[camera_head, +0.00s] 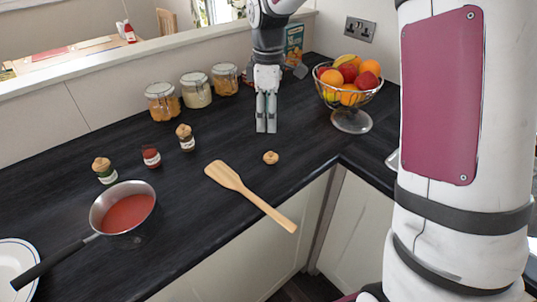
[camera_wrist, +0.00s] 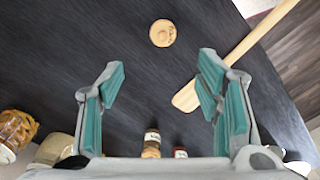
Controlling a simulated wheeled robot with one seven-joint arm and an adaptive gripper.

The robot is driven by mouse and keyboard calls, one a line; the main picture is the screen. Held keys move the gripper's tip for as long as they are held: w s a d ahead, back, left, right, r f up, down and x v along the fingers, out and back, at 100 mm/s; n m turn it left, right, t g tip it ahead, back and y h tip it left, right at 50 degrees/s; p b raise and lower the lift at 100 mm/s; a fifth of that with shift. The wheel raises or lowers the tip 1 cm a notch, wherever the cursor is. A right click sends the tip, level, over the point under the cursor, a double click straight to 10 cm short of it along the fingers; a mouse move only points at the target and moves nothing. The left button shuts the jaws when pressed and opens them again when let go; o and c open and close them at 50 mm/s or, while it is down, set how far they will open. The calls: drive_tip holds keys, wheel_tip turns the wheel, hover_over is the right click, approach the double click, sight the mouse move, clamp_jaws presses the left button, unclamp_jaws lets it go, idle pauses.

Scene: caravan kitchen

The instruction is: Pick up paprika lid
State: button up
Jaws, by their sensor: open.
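The paprika lid, a small round wooden lid (camera_head: 271,157), lies loose on the dark counter (camera_head: 321,140). It also shows in the wrist view as a wooden disc (camera_wrist: 162,33) at top centre, beyond the fingertips. My gripper (camera_head: 266,131) points down over the counter, behind the lid in the head view. In the wrist view my gripper (camera_wrist: 161,66) is open with nothing between its teal-padded fingers. A small red spice jar (camera_head: 151,157) without a visible lid stands to the left; it is partly seen in the wrist view (camera_wrist: 180,153).
A wooden spatula (camera_head: 233,182) lies just left of the lid. Two wooden-lidded spice jars (camera_head: 186,140) (camera_head: 104,172), a pan (camera_head: 149,190) of red sauce and a plate (camera_head: 12,250) are further left. Several large jars (camera_head: 196,91) line the wall. A fruit bowl (camera_head: 351,120) stands right.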

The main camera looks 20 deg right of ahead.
hover_over(271, 152)
drive_tip(key=f, duration=0.6)
drive_tip(key=shift+w+a+f, duration=0.25)
drive_tip(key=f, duration=0.4)
drive_tip(key=shift+s+d+f+p, duration=0.2)
drive_tip(key=shift+s+f+p, duration=0.05)
drive_tip(key=shift+s+p, duration=0.15)
drive_tip(key=shift+f, duration=0.45)
drive_tip(key=c, duration=0.9)
